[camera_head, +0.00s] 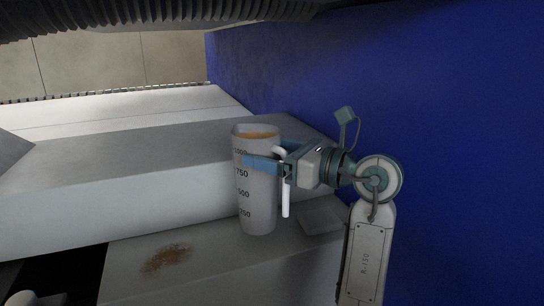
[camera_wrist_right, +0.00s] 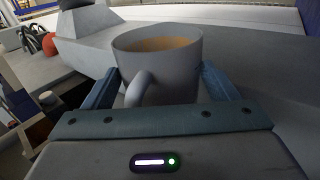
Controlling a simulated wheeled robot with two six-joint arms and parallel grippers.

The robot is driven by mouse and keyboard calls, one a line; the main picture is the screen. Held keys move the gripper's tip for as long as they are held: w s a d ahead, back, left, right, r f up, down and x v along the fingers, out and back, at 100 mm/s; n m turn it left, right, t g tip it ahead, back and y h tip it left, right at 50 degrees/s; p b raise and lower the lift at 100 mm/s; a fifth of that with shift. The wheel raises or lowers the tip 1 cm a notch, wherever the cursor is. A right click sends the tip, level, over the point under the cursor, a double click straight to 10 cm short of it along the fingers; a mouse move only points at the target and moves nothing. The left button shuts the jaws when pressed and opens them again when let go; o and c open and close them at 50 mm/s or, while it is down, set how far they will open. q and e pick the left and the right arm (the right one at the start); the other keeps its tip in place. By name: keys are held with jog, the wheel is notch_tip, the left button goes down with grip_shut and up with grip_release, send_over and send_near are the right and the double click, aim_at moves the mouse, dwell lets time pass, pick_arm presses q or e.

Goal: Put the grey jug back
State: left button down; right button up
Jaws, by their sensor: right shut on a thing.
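The grey jug (camera_head: 257,205) is upright in the head view, with volume marks on its side and an orange-brown content near its top. My right gripper (camera_head: 268,158) is shut on the jug's upper body, one blue finger on each side. In the right wrist view the jug (camera_wrist_right: 160,60) sits between the two fingers of my right gripper (camera_wrist_right: 160,85), its handle facing the palm. The jug's base is close to the lower grey surface in the head view; I cannot tell whether it touches. My left gripper is not in view.
A raised grey ledge (camera_head: 120,180) runs behind the jug. A blue wall (camera_head: 440,130) stands at the right. A brown stain or spill (camera_head: 167,258) lies on the lower surface, left of the jug. A flat pale square (camera_head: 321,220) lies right of the jug.

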aim_at(264, 185)
jog(key=shift+w+f, duration=0.2)
jog(key=shift+w, duration=0.1)
notch_tip(264, 185, down, 3)
jog(key=shift+s+f+p, duration=0.1)
jog(key=shift+p, duration=1.1)
jog(key=o, duration=1.6)
jog(key=shift+f, duration=0.2)
jog(key=o, duration=0.4)
jog(key=shift+r, duration=0.1)
jog(key=shift+r, duration=0.1)
